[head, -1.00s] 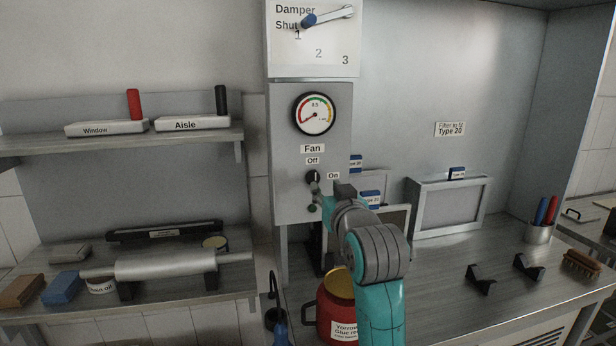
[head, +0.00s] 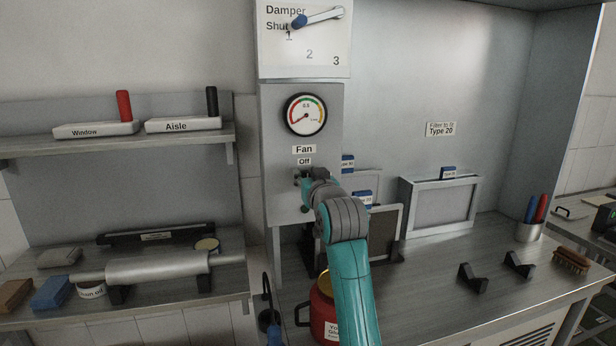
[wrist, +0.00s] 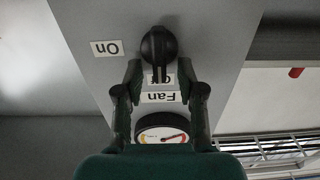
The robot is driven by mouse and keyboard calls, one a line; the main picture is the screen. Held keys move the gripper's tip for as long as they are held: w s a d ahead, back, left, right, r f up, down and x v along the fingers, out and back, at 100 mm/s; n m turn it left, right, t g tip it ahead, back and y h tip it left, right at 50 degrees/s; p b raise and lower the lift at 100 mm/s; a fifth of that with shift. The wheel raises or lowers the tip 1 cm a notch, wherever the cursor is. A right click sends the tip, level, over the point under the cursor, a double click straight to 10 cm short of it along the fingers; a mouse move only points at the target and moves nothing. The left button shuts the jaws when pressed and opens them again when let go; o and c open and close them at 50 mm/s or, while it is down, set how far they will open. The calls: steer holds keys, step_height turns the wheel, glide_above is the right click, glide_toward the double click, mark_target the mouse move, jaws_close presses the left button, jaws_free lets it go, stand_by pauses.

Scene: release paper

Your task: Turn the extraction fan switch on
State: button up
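The fan switch is a round black knob (wrist: 158,45) on the grey panel, upside down in the wrist view. Its handle points toward the "Off" label, which it partly covers; the "On" label (wrist: 106,48) is off to one side. My gripper (wrist: 160,71) is open, with one finger on each side of the handle's end. I cannot tell whether the fingers touch it. In the head view my gripper (head: 304,180) is at the panel under the "Off" label (head: 305,161), hiding most of the knob and the "On" label.
A pressure gauge (head: 305,115) sits above the fan labels, and the damper lever (head: 318,18) is above that. A red pot (head: 322,310) stands below my arm. Framed filters (head: 440,205) stand on the bench to the right. Shelves with a roller (head: 160,267) are left.

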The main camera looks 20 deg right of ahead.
steer(key=shift+s, duration=0.1)
jaws_close()
steer(key=m, duration=0.6)
steer(key=d+f+m, duration=0.1)
steer(key=m, duration=1)
steer(key=shift+d+f+m, duration=0.3)
steer(key=shift+f+m, duration=0.1)
steer(key=shift+r, duration=0.1)
stand_by(0.5)
